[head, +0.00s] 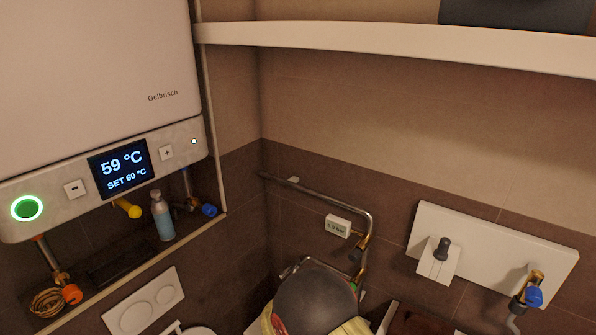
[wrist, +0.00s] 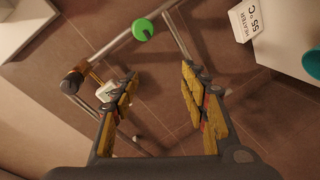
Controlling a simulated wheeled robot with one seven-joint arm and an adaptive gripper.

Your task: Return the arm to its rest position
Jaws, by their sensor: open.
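My gripper (wrist: 160,72) shows in the wrist view. Its two dark fingers with yellow pads stand apart, and nothing is held between them. Tiled surface and pipes show beyond the gap. In the head view a dark rounded shape with yellow and red parts sits at the bottom middle, cut off by the frame edge; I cannot tell clearly whether it is my arm.
In the head view a white boiler (head: 90,70) fills the upper left, above a ledge with a blue bottle (head: 162,215). A shelf (head: 400,42) crosses the top. A metal pipe (head: 325,195) runs along the wall. The wrist view shows a green knob (wrist: 143,30).

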